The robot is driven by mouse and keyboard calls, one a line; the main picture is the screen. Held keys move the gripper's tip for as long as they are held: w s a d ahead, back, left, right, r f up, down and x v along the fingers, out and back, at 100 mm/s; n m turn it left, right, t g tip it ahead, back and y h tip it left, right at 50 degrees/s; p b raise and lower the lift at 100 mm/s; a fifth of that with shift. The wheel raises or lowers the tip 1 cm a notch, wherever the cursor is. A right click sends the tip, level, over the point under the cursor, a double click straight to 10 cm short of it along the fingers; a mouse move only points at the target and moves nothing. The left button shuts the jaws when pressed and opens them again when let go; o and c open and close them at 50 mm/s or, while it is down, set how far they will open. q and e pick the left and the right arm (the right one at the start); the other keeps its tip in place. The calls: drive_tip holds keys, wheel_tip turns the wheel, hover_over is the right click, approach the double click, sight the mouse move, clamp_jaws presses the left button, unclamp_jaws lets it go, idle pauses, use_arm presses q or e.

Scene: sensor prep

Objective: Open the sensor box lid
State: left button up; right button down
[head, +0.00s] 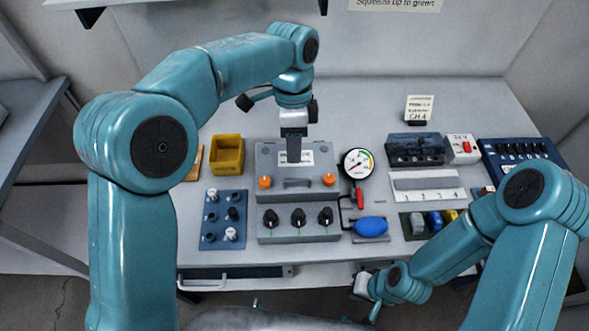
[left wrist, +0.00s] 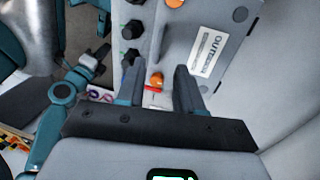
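The grey sensor box (head: 297,236) stands mid-table. Its lid (head: 270,158) is closed, with a white label on it and a dark handle at its front. Two orange latches, left (head: 265,182) and right (head: 329,180), sit at the lid's front edge. My left gripper (head: 294,158) is above the lid and partly hides the label. In the left wrist view its fingers (left wrist: 158,80) are apart, with an orange latch (left wrist: 156,79) seen between them; nothing is held. My right gripper (head: 366,288) is low in front of the table edge, its finger opening unclear.
A yellow bin (head: 227,154) and blue knob panel (head: 223,222) stand left of the box. A gauge (head: 357,163) and blue bulb (head: 371,227) are close on its right. Farther right are a dark clear-lidded case (head: 414,150) and a white switch box (head: 463,149).

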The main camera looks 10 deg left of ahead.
sight(295, 180)
use_arm(q)
drive_tip(key=f, duration=0.2)
drive_tip(key=s+f, duration=0.1)
drive_tip(key=f, duration=0.3)
drive_tip(key=shift+s+d+f, duration=0.2)
drive_tip(key=shift+s+d, duration=0.05)
drive_tip(key=shift+f, duration=0.35)
drive_tip(key=shift+s+f, duration=0.2)
drive_tip(key=shift+w, duration=0.1)
drive_tip(key=c, duration=0.4)
clamp_jaws()
